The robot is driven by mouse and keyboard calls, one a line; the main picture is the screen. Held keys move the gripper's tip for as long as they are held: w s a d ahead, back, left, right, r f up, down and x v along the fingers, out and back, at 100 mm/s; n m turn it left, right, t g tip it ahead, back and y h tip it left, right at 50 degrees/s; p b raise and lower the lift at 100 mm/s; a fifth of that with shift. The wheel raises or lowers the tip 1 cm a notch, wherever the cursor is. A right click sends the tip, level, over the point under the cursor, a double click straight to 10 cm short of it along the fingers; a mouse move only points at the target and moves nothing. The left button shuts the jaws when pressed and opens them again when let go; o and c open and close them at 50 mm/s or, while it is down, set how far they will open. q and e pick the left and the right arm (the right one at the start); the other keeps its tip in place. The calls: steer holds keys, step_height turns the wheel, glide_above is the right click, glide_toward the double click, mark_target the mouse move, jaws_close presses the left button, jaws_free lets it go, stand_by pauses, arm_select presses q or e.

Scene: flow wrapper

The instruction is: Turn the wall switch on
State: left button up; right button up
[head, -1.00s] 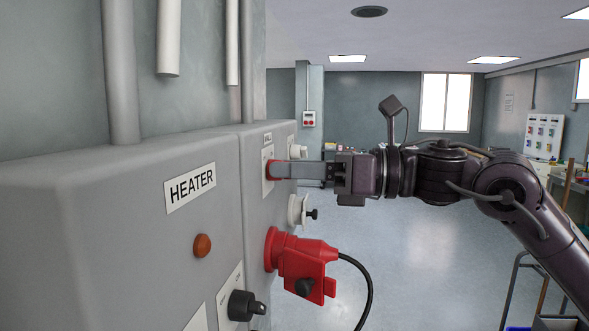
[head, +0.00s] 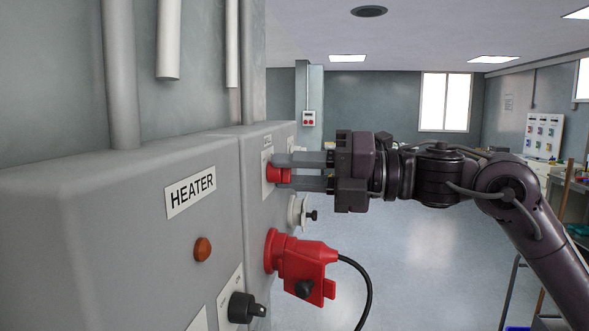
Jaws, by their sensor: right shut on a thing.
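A red rotary switch knob (head: 279,175) sits on a pale plate on the grey wall box at the left centre. A label above it is too small and slanted to read. My right gripper (head: 299,172) reaches in from the right and is shut on this knob. One finger lies above the knob and the other below it, and the upper finger covers part of it. My left gripper is out of view.
A nearer grey box is labelled HEATER (head: 190,191), with an orange lamp (head: 202,247) and a black rotary knob (head: 245,308). Below my gripper are a white socket (head: 296,212) and a red plug (head: 306,268) with a black cable.

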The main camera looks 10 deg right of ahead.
steer(key=m, duration=0.5)
steer(key=shift+m+p, duration=0.4)
stand_by(0.4)
steer(key=o, duration=1)
steer(key=shift+d+f, duration=0.1)
